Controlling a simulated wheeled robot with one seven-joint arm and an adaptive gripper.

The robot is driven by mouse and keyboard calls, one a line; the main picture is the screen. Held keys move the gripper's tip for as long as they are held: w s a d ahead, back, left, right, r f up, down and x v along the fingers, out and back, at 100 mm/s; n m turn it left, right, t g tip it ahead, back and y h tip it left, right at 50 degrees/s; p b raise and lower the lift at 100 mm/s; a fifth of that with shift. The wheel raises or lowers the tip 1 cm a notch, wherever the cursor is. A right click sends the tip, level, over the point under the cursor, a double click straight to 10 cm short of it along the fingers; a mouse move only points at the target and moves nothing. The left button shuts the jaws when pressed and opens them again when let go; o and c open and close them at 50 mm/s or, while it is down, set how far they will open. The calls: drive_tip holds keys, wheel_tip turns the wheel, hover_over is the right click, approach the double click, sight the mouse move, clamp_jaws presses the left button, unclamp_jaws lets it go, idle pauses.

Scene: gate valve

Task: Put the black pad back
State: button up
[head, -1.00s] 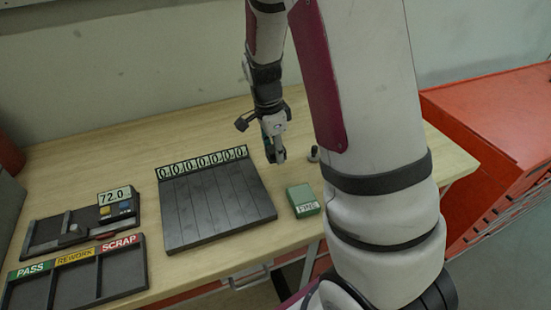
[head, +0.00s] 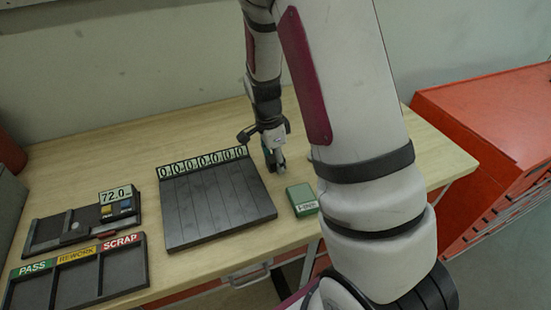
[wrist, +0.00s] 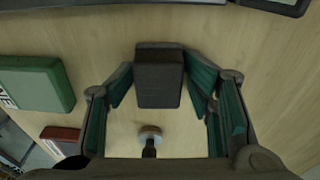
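The black pad (wrist: 160,80), a dark rectangular block, lies on the wooden table between my fingertips in the wrist view. I cannot make it out in the head view, where my gripper covers that spot. My gripper (wrist: 158,82) is open, with its teal-lined fingers on either side of the pad and close to its edges. In the head view my gripper (head: 275,168) points down, low over the table, just right of the dark grooved rack (head: 215,207) with a row of number labels.
A green box (head: 302,199) stands right of the rack; it also shows in the wrist view (wrist: 38,84). A round grey knob (wrist: 150,134) and a reddish block (wrist: 60,138) are nearby. A sorting tray (head: 78,272) and a gauge fixture (head: 82,222) lie at left.

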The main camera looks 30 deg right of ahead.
sight(271, 158)
idle(0.3)
wheel_tip(271, 158, up, 11)
drive_tip(key=a, duration=0.1)
drive_tip(key=s+a+r+n+t+y, duration=0.1)
drive_tip(key=s+a+r+n, duration=0.3)
drive_tip(key=r+n, duration=0.15)
drive_tip(key=s+a+r+n+t, duration=0.2)
drive_tip(key=s+a+r+n, duration=0.15)
drive_tip(key=r, duration=0.35)
drive_tip(key=s+a+r+n+t, duration=0.1)
drive_tip(key=s+a+n, duration=0.1)
drive_tip(key=s+n, duration=0.3)
drive_tip(key=s+a+r+n+t, duration=0.1)
drive_tip(key=s+a+r+n, duration=0.1)
drive_tip(key=s+n, duration=0.4)
drive_tip(key=shift+r+t+b, duration=0.3)
drive_tip(key=shift+a, duration=0.1)
